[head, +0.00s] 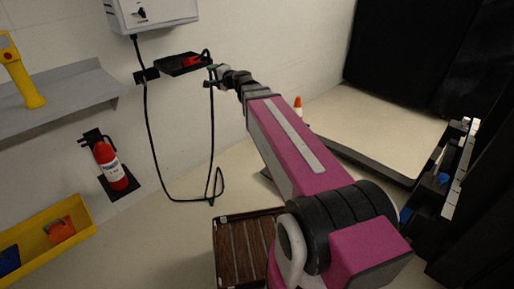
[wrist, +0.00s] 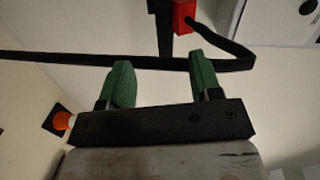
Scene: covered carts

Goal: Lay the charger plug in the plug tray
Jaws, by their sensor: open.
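The charger plug (head: 193,61) is red with a black cable. In the head view it shows at the right part of the black plug tray (head: 172,69) on the wall, and appears to lie in it. In the wrist view the plug (wrist: 184,16) is beyond the fingertips, with its cable bending right and down. My gripper (head: 212,76) is just right of the tray; it is small there and partly hidden by the cable. In the wrist view my gripper (wrist: 162,62) has its green fingers apart, with nothing held between them; a black band crosses beyond the tips.
A white charger box (head: 155,14) hangs above the tray; its black cable (head: 149,130) droops in a long loop. A red fire extinguisher (head: 112,168), grey shelf (head: 65,95) and yellow bin (head: 85,213) are left. A brown slatted surface (head: 232,262) lies below. An orange cone (head: 298,104) stands behind my arm.

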